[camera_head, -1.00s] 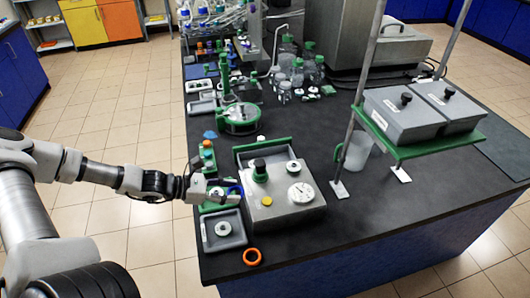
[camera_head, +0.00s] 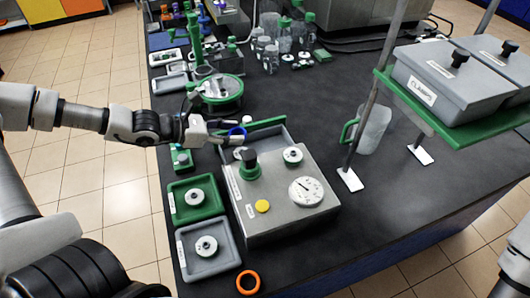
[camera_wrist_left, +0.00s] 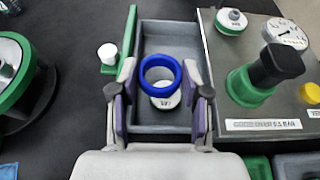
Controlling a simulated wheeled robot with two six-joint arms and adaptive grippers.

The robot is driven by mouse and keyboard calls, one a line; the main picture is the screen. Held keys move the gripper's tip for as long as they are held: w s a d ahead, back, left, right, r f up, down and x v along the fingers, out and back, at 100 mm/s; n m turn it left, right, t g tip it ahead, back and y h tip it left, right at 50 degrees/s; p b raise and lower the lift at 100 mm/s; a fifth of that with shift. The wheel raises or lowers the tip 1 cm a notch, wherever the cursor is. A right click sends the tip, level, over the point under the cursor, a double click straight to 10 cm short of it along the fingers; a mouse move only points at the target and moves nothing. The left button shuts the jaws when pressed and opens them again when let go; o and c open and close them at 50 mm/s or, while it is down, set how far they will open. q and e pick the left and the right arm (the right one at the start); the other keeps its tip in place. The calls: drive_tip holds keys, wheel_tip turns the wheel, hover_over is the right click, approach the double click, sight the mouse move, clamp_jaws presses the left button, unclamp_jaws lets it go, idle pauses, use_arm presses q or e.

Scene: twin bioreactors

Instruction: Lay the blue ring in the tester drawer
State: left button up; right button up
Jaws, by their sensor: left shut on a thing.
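The blue ring (camera_head: 237,131) is held at the fingertips of my left gripper (camera_head: 228,135). In the left wrist view the ring (camera_wrist_left: 160,73) is between the two fingers, above the open grey tester drawer (camera_wrist_left: 178,32). A white labelled disc (camera_wrist_left: 165,99) shows below and through the ring, apparently in the drawer. The drawer's green front (camera_head: 264,124) with a white knob is on the far side of the grey tester (camera_head: 285,215). The ring's height above the drawer floor is hard to tell. My right gripper is not in view.
The tester top carries a green-and-black knob (camera_head: 249,167), a gauge (camera_head: 306,191) and a yellow button (camera_head: 262,206). A green tray (camera_head: 181,209) and a grey tray (camera_head: 187,264) each hold a white disc. An orange ring (camera_head: 248,282) lies near the front edge. A stand with grey boxes (camera_head: 450,80) is right.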

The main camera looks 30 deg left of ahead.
sight(246, 134)
use_arm(q)
drive_tip(key=shift+w+d+f+b, duration=0.45)
drive_tip(key=shift+f+b, duration=0.3)
drive_tip(key=shift+b, duration=0.25)
drive_tip(key=shift+w+d+r+b, duration=0.25)
drive_tip(key=shift+w+d+b, duration=0.05)
drive_tip(key=shift+d, duration=0.3)
drive_tip(key=shift+w+d+r+b, duration=0.2)
drive_tip(key=shift+w+d+b, duration=0.1)
drive_tip(key=shift+d, duration=0.3)
drive_tip(key=w+d, duration=0.3)
drive_tip(key=w, duration=0.1)
drive_tip(key=shift+d, duration=0.15)
drive_tip(key=shift+d+f, duration=0.15)
drive_tip(key=shift+d, duration=0.05)
wheel_tip(246, 134, down, 3)
drive_tip(key=shift+r, duration=0.2)
drive_tip(key=shift+f, duration=0.45)
drive_tip(key=shift+f+b, duration=0.45)
drive_tip(key=shift+b, duration=0.3)
drive_tip(key=shift+r, duration=0.1)
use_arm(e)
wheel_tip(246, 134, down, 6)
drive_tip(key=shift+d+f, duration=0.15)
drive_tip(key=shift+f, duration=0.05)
